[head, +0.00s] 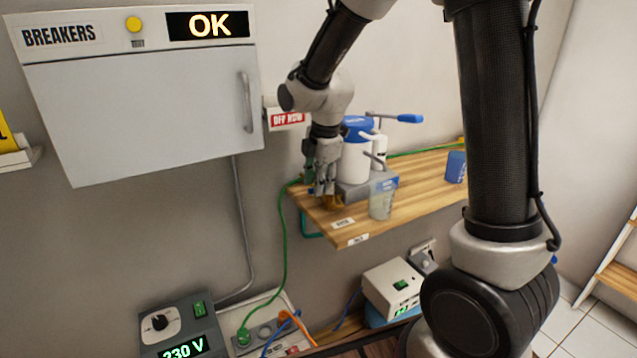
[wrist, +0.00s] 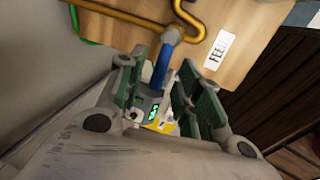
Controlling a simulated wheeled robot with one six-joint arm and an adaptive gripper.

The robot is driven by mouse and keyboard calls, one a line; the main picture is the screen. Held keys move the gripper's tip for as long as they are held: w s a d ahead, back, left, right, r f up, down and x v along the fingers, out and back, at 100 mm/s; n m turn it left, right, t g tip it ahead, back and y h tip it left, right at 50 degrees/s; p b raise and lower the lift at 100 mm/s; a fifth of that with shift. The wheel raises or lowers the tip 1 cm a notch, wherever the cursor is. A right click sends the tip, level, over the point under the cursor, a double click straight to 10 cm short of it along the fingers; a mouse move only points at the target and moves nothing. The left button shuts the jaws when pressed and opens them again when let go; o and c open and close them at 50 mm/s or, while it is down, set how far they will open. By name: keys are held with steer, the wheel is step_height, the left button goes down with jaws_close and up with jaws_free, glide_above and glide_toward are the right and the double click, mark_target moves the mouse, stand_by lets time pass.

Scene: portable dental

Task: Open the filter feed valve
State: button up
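The valve shows in the wrist view as a short blue lever (wrist: 162,66) with a grey rounded end, beside a bent brass pipe (wrist: 130,15). A white label reading "FEED" (wrist: 217,49) lies on the wood to its right. My gripper (wrist: 165,80) has its green-padded fingers on either side of the blue lever, apart, with gaps visible; contact is not clear. In the head view my gripper (head: 324,188) is at the left front end of the wooden shelf (head: 425,190), over the brass pipe (head: 332,203), and hides most of the valve.
A white filter canister with blue top (head: 355,160) stands close right of my gripper. A clear cup (head: 382,198) and blue cup (head: 456,167) stand on the shelf. The breaker cabinet (head: 150,110) reads "OK". A green cable (head: 284,230) hangs at the left.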

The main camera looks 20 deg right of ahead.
steer(key=shift+w+f, duration=0.1)
steer(key=shift+f, duration=0.3)
jaws_close()
